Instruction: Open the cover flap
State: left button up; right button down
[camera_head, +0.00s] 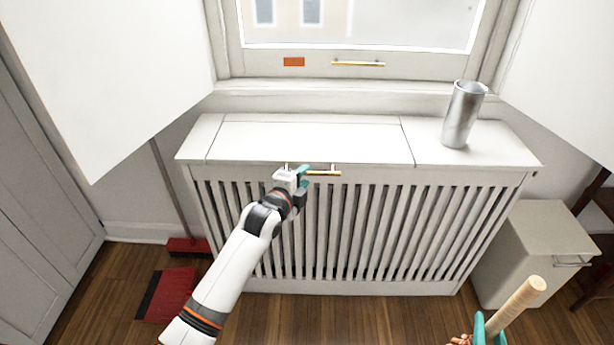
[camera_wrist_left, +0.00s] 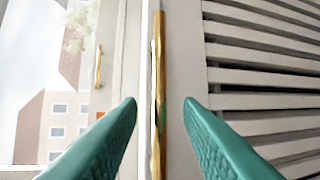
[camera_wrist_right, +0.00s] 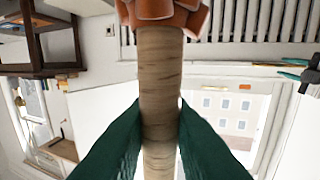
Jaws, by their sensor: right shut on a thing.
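The cover flap (camera_head: 300,140) is a white panel in the top of the slatted radiator cover, and it lies flat and closed. A brass handle (camera_head: 322,173) sits at its front edge; it also shows in the left wrist view (camera_wrist_left: 159,95). My left gripper (camera_head: 304,176) is at the left end of this handle. It is open, with the handle between its spread fingers, apart from both in the left wrist view. My right gripper (camera_head: 482,328) is shut on a wooden stick (camera_head: 520,303) with orange-brown pieces at one end (camera_wrist_right: 160,12).
A silver tumbler (camera_head: 462,114) stands on the cover top, right of the flap. The window (camera_head: 360,25) with a brass pull is behind.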

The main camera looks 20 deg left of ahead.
aim_at(307, 174)
pick_arm(q)
jog(key=shift+x, duration=1.6)
grip_shut()
